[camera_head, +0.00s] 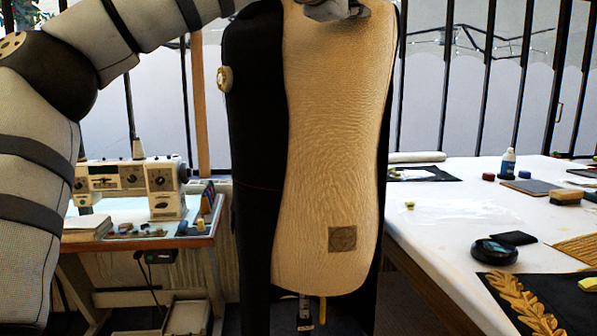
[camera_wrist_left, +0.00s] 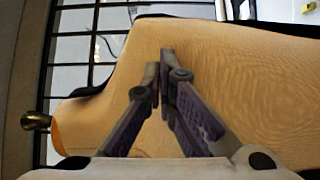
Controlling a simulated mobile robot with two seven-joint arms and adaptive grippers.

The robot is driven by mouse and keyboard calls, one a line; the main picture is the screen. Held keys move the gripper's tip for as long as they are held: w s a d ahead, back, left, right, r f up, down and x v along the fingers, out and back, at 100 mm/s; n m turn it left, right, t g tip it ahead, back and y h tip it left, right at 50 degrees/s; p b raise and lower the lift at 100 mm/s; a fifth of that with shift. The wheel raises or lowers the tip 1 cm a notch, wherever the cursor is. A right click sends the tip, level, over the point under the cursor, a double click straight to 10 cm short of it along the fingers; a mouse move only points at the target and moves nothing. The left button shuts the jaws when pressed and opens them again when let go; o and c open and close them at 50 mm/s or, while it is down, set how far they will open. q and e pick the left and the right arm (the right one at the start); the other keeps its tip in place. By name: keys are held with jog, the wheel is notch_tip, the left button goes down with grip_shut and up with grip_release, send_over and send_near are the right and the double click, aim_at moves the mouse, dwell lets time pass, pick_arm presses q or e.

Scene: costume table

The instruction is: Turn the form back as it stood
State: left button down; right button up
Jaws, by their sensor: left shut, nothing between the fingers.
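The dress form (camera_head: 335,150) stands upright in the middle of the head view, a tan textured torso panel with black cloth (camera_head: 255,130) down its left side and a black edge on its right. A small dark square patch (camera_head: 342,239) sits low on the panel, and a pale round piece (camera_head: 224,79) on the left edge. My left gripper (camera_head: 338,10) is at the form's top, partly cut off. In the left wrist view my left gripper (camera_wrist_left: 160,62) is shut and empty in front of the tan form (camera_wrist_left: 240,80); contact is unclear. A brass knob (camera_wrist_left: 36,121) shows at left.
A white worktable (camera_head: 450,215) stands close on the right with a black round case (camera_head: 493,252), a bottle (camera_head: 508,162) and gold-trimmed cloth (camera_head: 525,303). A sewing machine (camera_head: 130,185) stands on a table at left. Dark bars stand behind.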

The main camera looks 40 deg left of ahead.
aim_at(375, 15)
dwell(0.5)
pick_arm(q)
jog(key=w+n+y, duration=0.1)
jog(key=w, duration=0.1)
jog(key=w+d+n+y, duration=0.1)
jog(key=w+g+y, duration=0.1)
jog(key=w+y, duration=0.1)
jog(key=shift+w+d+f+n+b, duration=0.15)
jog(key=shift+w+d+n+b, duration=0.15)
jog(key=shift+d+n, duration=0.1)
jog(key=shift+s+a, duration=0.1)
jog(key=shift+a, duration=0.05)
pick_arm(e)
jog(key=shift+s+f, duration=0.4)
jog(key=shift+s, duration=0.05)
pick_arm(q)
jog(key=shift+s+a, duration=0.1)
